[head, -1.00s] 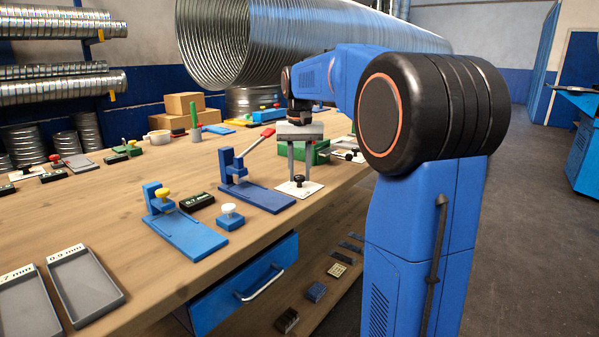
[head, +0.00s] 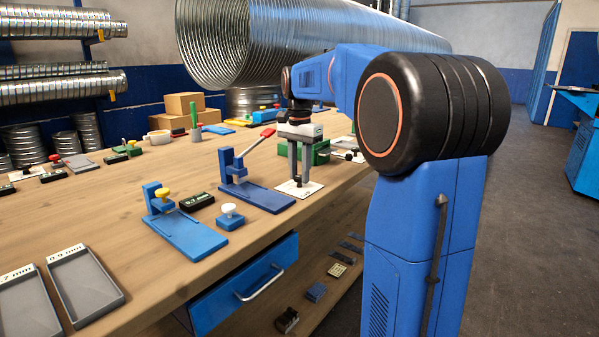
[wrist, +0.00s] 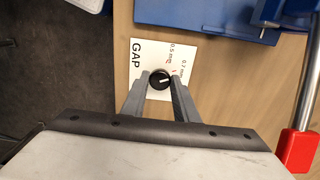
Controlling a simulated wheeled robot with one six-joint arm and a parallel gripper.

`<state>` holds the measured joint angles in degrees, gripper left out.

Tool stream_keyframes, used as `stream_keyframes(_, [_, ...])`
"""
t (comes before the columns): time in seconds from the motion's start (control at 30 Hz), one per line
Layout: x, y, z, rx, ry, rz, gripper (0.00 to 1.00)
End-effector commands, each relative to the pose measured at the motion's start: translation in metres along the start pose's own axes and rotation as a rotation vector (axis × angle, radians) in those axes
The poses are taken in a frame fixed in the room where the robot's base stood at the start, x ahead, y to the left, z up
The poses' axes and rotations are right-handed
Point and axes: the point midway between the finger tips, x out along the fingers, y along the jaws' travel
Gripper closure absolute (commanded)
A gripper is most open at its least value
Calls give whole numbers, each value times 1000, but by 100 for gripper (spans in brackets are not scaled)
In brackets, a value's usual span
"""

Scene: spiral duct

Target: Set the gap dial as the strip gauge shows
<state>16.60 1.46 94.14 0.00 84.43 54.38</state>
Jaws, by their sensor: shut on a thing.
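The gap dial is a black knob (wrist: 160,80) on a white plate (wrist: 139,75) marked GAP, with small mm labels, one reading 0.5 mm. The knob's white line points right in the wrist view, a little upward. My gripper (wrist: 160,84) is shut on the knob, one finger on each side; the right finger covers part of the plate. In the head view my gripper (head: 299,183) reaches straight down to the plate (head: 312,189). A blue fixture with a yellow knob (head: 163,194) has a dark display (head: 197,202) beside it, its digits too small to read surely.
A blue press with a red lever (head: 256,140) stands just left of my gripper. A blue block with a white knob (head: 230,216) is nearer. Grey trays (head: 88,290) lie at the bench's front left. A green box (head: 321,152) is behind my gripper.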

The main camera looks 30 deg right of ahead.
Motion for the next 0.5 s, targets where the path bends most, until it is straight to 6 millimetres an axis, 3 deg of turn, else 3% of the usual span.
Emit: stream_keyframes(0.5, [0, 0, 0, 72, 1, -1, 95])
